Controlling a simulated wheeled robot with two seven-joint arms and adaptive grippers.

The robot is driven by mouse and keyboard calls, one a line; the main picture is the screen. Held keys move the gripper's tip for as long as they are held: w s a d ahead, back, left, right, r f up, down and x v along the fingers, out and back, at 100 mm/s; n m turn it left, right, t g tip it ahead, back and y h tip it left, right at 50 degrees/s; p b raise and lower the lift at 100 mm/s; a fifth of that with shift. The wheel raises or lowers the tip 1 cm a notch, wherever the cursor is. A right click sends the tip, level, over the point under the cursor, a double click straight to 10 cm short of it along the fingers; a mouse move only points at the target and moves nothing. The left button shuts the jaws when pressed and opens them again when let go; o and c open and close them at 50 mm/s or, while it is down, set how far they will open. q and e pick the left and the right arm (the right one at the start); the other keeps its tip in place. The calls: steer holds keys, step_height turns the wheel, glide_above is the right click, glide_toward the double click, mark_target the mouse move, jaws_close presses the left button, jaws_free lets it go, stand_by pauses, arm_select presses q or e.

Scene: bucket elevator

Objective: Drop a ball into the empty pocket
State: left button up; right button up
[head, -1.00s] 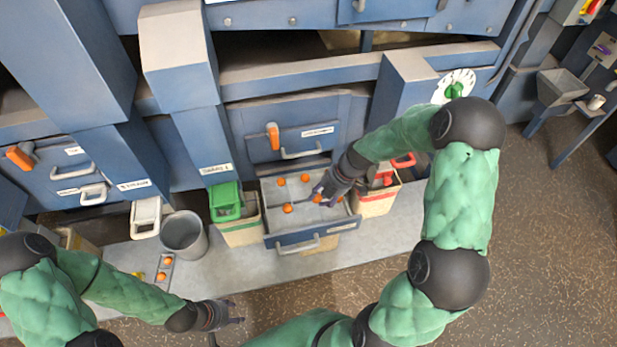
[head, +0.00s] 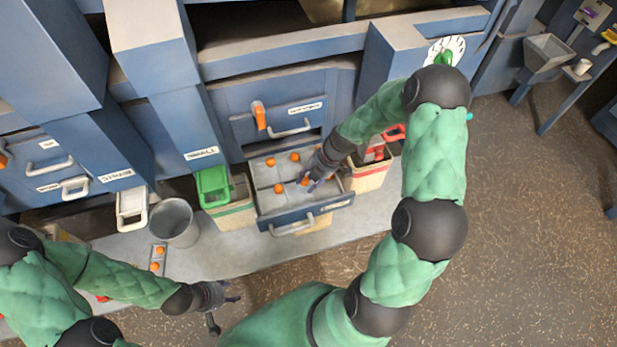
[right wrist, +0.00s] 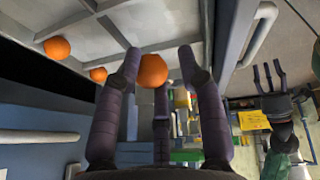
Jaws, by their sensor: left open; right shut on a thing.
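An open blue drawer (head: 318,211) has a light grey inside divided into pockets. Orange balls sit in it: one at the back left (head: 270,162), one at the back middle (head: 295,157) and one at the front left (head: 278,188). My right gripper (head: 309,183) is over the drawer's right part, shut on an orange ball (right wrist: 152,70). In the right wrist view its fingers surround this ball, and two other balls rest in the tray at left. The gripper hides the pocket beneath. My left gripper (head: 232,292) is open and empty, away from the drawer.
A green-lidded bin (head: 229,213) stands left of the drawer and a red-lidded bin (head: 370,178) right of it. A grey bucket (head: 174,222) and a small holder with two orange balls (head: 159,251) are further left. The floor at right is clear.

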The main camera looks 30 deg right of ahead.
steer(key=o, duration=1.3)
steer(key=v, duration=1.2)
steer(key=shift+s, duration=0.1)
